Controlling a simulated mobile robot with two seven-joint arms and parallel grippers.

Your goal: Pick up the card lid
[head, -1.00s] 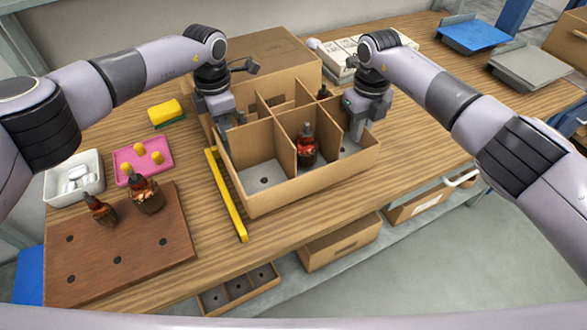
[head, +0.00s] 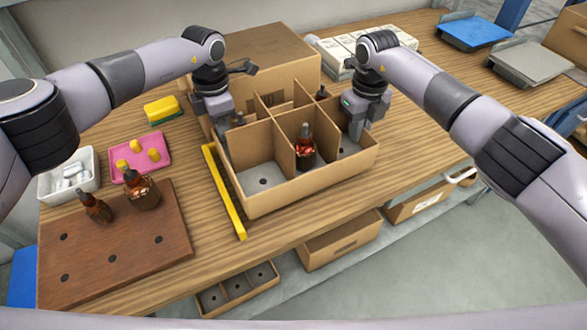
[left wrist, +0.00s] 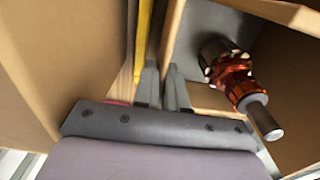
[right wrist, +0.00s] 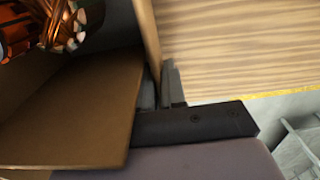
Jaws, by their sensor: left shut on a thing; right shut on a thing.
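A brown card shape with a flat top (head: 268,45), which looks like the card lid, stands behind the divided card box (head: 310,190); neither gripper touches it. My left gripper (head: 222,138) is shut on the left wall of the divided box; the left wrist view shows its fingers (left wrist: 162,78) on either side of the card edge. My right gripper (head: 355,132) is shut on the right wall; its fingers (right wrist: 162,88) show in the right wrist view. An armature with copper windings (head: 305,150) stands upright in a front compartment, and another dark top shows behind.
A yellow strip (head: 223,190) lies along the box's left side. A wooden board (head: 110,250) with two armatures, a pink tray (head: 128,168) and a white tray (head: 52,188) are further left. White boxes (head: 345,50) stand behind the right arm.

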